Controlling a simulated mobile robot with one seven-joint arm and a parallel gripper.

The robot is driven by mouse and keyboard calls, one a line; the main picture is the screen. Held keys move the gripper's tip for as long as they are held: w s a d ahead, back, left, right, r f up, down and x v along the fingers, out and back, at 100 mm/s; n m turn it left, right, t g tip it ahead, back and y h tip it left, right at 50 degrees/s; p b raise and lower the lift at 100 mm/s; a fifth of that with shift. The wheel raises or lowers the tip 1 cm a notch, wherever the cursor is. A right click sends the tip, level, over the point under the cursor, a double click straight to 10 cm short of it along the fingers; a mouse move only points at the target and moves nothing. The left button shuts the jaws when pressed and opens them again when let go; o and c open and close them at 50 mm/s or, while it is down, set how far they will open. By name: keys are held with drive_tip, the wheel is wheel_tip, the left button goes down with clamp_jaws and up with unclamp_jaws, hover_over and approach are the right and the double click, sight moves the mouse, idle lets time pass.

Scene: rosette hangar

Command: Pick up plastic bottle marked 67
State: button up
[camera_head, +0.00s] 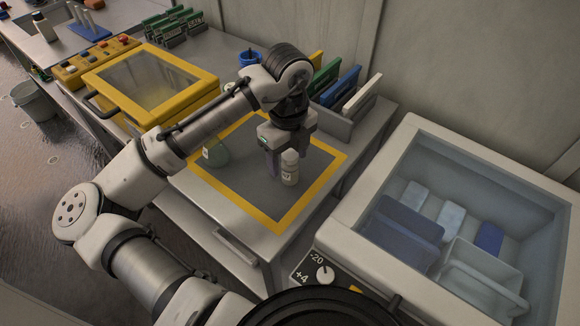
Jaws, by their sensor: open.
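A small white plastic bottle (290,172) with a light cap stands upright on the grey mat with a yellow border (252,212). Its label is too small to read. My gripper (275,158) points down right at the bottle, just behind it and to its left in the picture. It is open, and a purplish finger shows beside the bottle. I cannot tell whether the bottle stands between the fingers or whether they touch it.
A greenish flask (215,154) stands on the mat to the left, partly behind my arm. A yellow glass-lidded box (150,84) is further left, upright folders (338,86) stand behind, and an open cold box (345,240) is at right. The mat's front is clear.

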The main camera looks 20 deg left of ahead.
sight(290, 170)
wheel_tip(290, 170, down, 5)
drive_tip(key=shift+w+d+r+p, duration=0.1)
drive_tip(key=shift+d+p, duration=0.05)
drive_tip(key=shift+p, duration=0.5)
drive_tip(key=c, duration=1.1)
drive_tip(key=shift+o, duration=0.2)
drive_tip(key=shift+r, duration=0.1)
